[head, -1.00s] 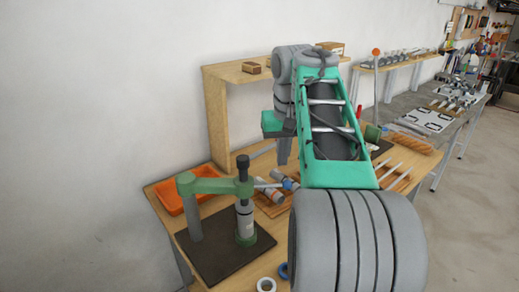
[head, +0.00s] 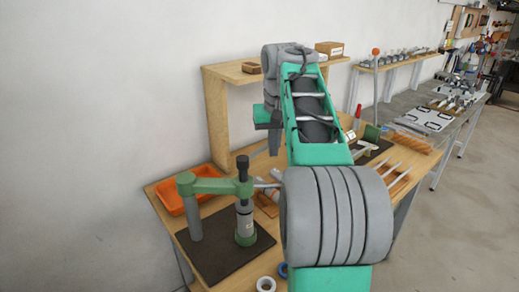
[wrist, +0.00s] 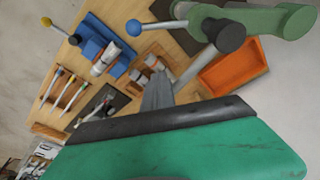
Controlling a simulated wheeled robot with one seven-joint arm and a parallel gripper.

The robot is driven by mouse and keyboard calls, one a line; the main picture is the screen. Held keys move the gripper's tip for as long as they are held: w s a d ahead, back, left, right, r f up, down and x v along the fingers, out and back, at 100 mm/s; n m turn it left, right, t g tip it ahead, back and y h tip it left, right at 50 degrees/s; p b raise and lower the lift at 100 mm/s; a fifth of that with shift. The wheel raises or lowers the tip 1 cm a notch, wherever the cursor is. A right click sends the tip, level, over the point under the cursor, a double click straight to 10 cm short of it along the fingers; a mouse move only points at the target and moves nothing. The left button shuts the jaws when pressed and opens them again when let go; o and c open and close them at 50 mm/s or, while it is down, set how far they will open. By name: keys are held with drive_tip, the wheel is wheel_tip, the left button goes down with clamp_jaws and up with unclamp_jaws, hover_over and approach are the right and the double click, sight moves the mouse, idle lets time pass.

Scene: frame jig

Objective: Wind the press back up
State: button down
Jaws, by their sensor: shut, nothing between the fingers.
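The press has a green arm (head: 210,186) on a grey column, above a dark base plate (head: 215,252). Its upright spindle (head: 243,190) has a black top and a green foot collar. A thin lever (head: 266,185) sticks out right from the spindle; its end is hidden by my arm in the head view. In the wrist view, the lever ends in a blue ball (wrist: 133,27), beside the black spindle top (wrist: 230,37). My gripper (head: 274,150) points down behind the spindle and lever, empty. Its closed fingers show in the wrist view (wrist: 157,92), apart from the ball.
An orange tray (head: 170,203) stands behind the press at left. A wooden shelf (head: 217,120) rises at the back. Blue and white tape rings (head: 266,284) lie at the front. In the wrist view, a blue block (wrist: 95,42) and a rack of tools (wrist: 65,92) lie left.

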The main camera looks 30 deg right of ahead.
drive_tip(key=w, duration=0.3)
drive_tip(key=shift+a, duration=0.35)
drive_tip(key=w+a, duration=0.1)
drive_tip(key=w+a+b, duration=0.1)
drive_tip(key=w, duration=0.1)
drive_tip(key=shift+w+a, duration=0.25)
drive_tip(key=shift+w, duration=0.05)
drive_tip(key=w+a+b, duration=0.1)
drive_tip(key=w+a, duration=0.1)
drive_tip(key=a, duration=0.1)
drive_tip(key=shift+a+b, duration=0.3)
drive_tip(key=shift+b, duration=0.1)
